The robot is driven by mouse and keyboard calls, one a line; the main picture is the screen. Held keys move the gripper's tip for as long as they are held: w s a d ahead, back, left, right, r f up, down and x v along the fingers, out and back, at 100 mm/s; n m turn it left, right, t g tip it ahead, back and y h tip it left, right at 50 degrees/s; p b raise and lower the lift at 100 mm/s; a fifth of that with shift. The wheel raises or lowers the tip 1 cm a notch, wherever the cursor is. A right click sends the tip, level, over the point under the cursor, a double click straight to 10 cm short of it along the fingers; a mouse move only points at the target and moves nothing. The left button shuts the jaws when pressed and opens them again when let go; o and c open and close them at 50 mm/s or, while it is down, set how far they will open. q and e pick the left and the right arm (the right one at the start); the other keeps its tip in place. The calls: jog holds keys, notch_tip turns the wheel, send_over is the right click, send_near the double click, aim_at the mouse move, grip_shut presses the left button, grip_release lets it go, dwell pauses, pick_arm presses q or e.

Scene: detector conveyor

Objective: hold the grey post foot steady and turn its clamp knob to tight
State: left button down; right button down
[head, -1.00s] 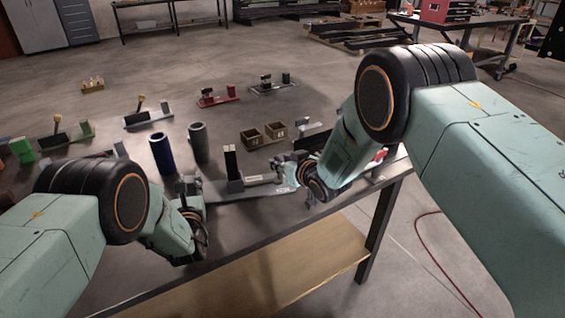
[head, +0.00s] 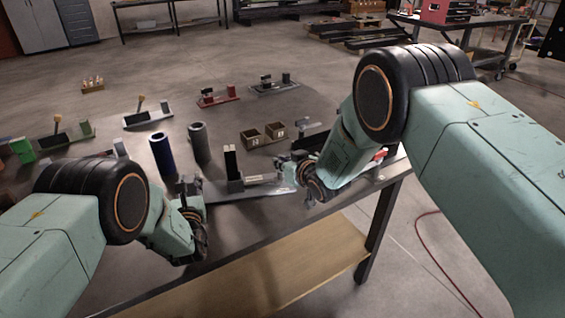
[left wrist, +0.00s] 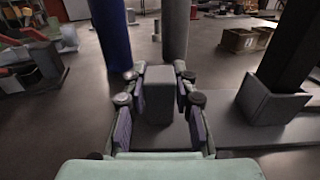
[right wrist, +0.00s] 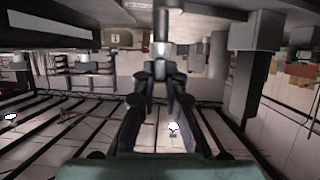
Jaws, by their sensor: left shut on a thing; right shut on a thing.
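The grey post foot (head: 262,188) is a long low plate near the table's front edge. A dark upright post in a grey socket (left wrist: 268,104) stands on it. My left gripper (head: 191,186) is at the plate's left end. In the left wrist view its fingers (left wrist: 160,98) are shut on an upright grey block (left wrist: 160,82), left of the post. My right gripper (head: 287,168) is at the plate's right end. In the right wrist view its fingers (right wrist: 162,80) close on the pale clamp knob (right wrist: 162,50). The fingers partly hide the knob, so its turn cannot be told.
A blue cylinder (head: 162,155) and a grey cylinder (head: 199,143) stand behind my left gripper. Two small brown boxes (head: 262,135) stand behind the post. Red and dark fixtures sit farther back. The table's front edge (head: 290,220) runs close below both grippers.

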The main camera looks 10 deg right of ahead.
jog(key=shift+a, duration=0.1)
jog(key=shift+a+m+t+h, duration=0.1)
jog(key=shift+m+t+h, duration=0.3)
jog(key=shift+m+h, duration=1.2)
jog(key=c, duration=1.4)
grip_release()
jog(key=shift+v, duration=3.8)
jog(key=shift+a, duration=0.1)
